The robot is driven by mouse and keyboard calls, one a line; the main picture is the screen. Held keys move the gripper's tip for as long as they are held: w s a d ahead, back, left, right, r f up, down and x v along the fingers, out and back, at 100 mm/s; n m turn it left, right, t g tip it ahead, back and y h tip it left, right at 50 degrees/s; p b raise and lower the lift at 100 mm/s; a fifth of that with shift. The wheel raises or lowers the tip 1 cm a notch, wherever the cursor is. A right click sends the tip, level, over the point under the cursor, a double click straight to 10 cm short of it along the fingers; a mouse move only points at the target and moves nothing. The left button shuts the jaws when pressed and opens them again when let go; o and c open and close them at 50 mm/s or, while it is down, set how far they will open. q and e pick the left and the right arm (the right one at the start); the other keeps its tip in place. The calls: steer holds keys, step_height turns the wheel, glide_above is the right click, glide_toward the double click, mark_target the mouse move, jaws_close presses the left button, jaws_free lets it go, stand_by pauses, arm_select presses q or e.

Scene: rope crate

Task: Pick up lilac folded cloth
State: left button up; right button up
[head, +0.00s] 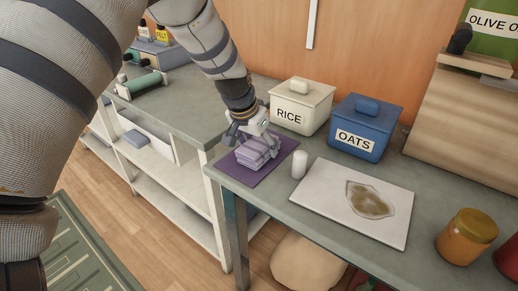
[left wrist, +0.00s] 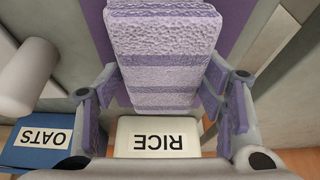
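The lilac folded cloth (head: 257,153) is a striped, layered stack over the purple mat (head: 270,171) at the left end of the counter. It fills the upper middle of the left wrist view (left wrist: 165,50). My left gripper (head: 252,138) reaches down onto it from above. In the left wrist view, its fingers (left wrist: 163,95) stand on both sides of the cloth, with the pads against its sides. I cannot tell whether the cloth is clear of the mat. My right gripper is in neither view.
Behind stand a cream RICE box (head: 302,103) and a blue OATS box (head: 364,126). A white cylinder (head: 299,165) stands close to the mat's right side. A white board with a brown stain (head: 335,199) lies to the right, then an orange jar (head: 466,237).

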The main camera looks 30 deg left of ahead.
mark_target(263, 141)
arm_select(q)
steer(key=c, duration=0.5)
steer(key=r, duration=0.4)
steer(key=shift+s+d+r+p, duration=0.25)
steer(key=shift+s+r+p, duration=0.05)
steer(key=shift+r+p, duration=0.05)
steer(key=s+r, duration=0.1)
steer(key=r, duration=0.1)
steer(key=s+d+r+p, duration=0.1)
steer(key=s+d+r, duration=0.1)
steer(key=r, duration=0.1)
steer(key=shift+s+d+r, duration=0.15)
steer(key=shift+s+r, duration=0.05)
steer(key=shift+r, duration=0.1)
steer(key=s+d+r, duration=0.1)
steer(key=s, duration=0.1)
steer(key=s+d, duration=0.2)
steer(key=s, duration=0.1)
steer(key=s+d+r, duration=0.1)
steer(key=s+d, duration=0.1)
steer(key=shift+s+d+r, duration=0.1)
steer(key=shift+s+r, duration=0.2)
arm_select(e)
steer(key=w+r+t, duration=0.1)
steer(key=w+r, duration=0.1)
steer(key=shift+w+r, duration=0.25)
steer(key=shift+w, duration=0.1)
